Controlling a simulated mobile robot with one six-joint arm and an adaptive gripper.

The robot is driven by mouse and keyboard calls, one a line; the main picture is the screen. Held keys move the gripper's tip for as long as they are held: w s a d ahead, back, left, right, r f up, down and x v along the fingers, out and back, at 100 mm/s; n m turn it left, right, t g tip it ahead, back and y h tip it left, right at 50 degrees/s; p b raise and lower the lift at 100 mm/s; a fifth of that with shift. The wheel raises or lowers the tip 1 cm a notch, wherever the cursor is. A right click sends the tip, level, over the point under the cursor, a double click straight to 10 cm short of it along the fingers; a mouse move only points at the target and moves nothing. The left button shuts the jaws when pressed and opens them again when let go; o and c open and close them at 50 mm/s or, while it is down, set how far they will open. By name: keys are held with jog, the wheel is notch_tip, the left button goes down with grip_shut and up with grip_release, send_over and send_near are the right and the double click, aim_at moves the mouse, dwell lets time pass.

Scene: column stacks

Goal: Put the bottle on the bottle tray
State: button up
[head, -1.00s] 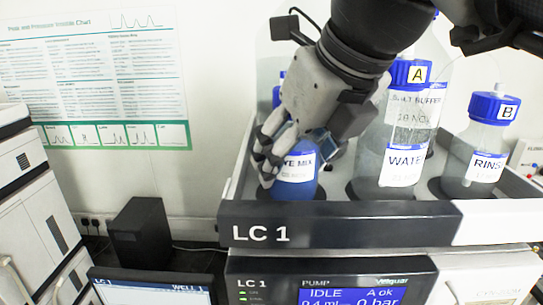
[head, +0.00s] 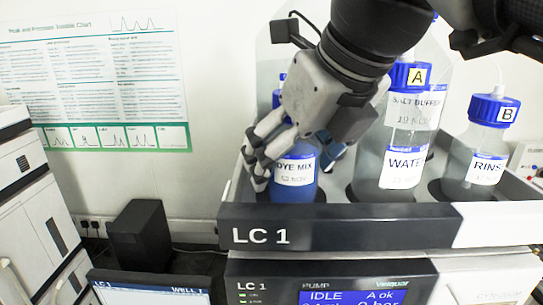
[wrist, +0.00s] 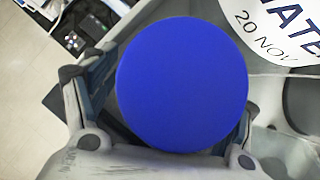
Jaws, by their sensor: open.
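A bottle of blue liquid labelled DYE MIX (head: 295,172) stands upright at the front left of the grey tray marked LC 1 (head: 340,226). My gripper (head: 285,158) is over it, tilted, with its fingers open around the bottle's upper part; one finger is to its left. In the wrist view, a round blue cap (wrist: 182,85) fills the space between the spread fingers. The gripper hides most of the bottle's top in the head view. Whether a finger touches the bottle, I cannot tell.
A WATER bottle (head: 403,168) stands close to the right, before a salt buffer bottle marked A (head: 418,108). A RINSE bottle (head: 486,145) is farther right. Another blue cap (head: 277,97) shows behind my gripper. The pump display (head: 354,297) is below the tray.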

jog(key=p+v, duration=0.1)
jog(key=v, duration=1.1)
jog(key=shift+p, duration=0.4)
